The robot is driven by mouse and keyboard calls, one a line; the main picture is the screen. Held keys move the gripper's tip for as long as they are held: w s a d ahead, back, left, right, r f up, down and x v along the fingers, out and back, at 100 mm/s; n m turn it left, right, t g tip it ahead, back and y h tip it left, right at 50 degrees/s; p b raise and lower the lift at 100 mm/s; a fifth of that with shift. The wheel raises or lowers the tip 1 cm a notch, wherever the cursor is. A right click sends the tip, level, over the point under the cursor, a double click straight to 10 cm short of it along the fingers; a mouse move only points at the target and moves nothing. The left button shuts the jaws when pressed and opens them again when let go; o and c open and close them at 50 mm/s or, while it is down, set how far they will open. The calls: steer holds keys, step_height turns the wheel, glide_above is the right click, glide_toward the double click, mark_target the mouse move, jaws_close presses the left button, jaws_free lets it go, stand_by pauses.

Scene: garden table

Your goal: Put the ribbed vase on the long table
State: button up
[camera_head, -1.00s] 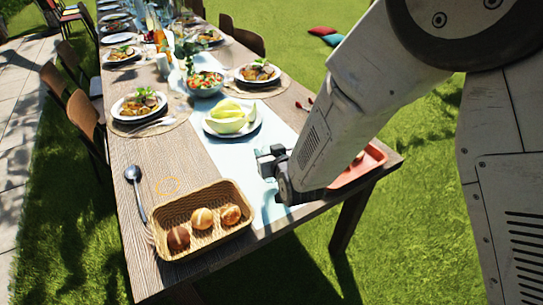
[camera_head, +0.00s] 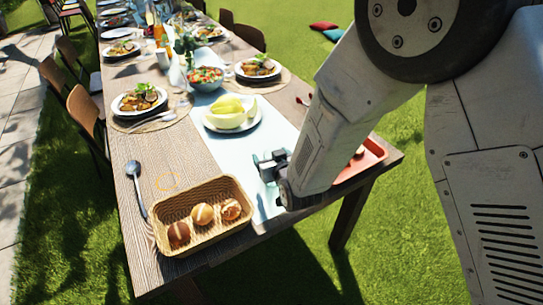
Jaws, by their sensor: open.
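The long wooden table (camera_head: 148,222) runs from the front to the far upper left. I cannot make out a vase that is clearly ribbed. A clear glass vessel (camera_head: 176,76) stands near greenery on the middle of the table, but its surface is too small to read. My gripper (camera_head: 262,166) is open over the pale runner near the table's front right. It points left, with nothing seen between its jaws. My forearm hides part of the table behind it.
A wicker basket of rolls (camera_head: 205,240) stands at the front edge. A plate of melon (camera_head: 251,124), a salad bowl (camera_head: 207,87) and a spoon (camera_head: 137,188) lie around. A red tray (camera_head: 376,152) is at the right corner. A thin orange ring marks bare wood left of centre.

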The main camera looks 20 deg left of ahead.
steer(key=shift+r, duration=0.1)
steer(key=v, duration=1.2)
steer(key=w+d+r+m+g+h, duration=0.1)
steer(key=d+r+m+g+h, duration=0.15)
steer(key=d+r, duration=0.55)
steer(key=w+d+r+m+g+h, duration=0.1)
steer(key=d+r+g+h, duration=0.2)
steer(key=d, duration=1)
steer(key=s+d+r+m+g+h, duration=0.1)
steer(key=s+d+r+m+g, duration=0.1)
steer(key=s+d+r, duration=0.3)
steer(key=s+d+r+m+g+h, duration=0.2)
steer(key=s+d+r, duration=0.3)
steer(key=s+d, duration=0.8)
steer(key=s, duration=0.2)
steer(key=shift+s, duration=0.4)
steer(key=shift+d, duration=0.1)
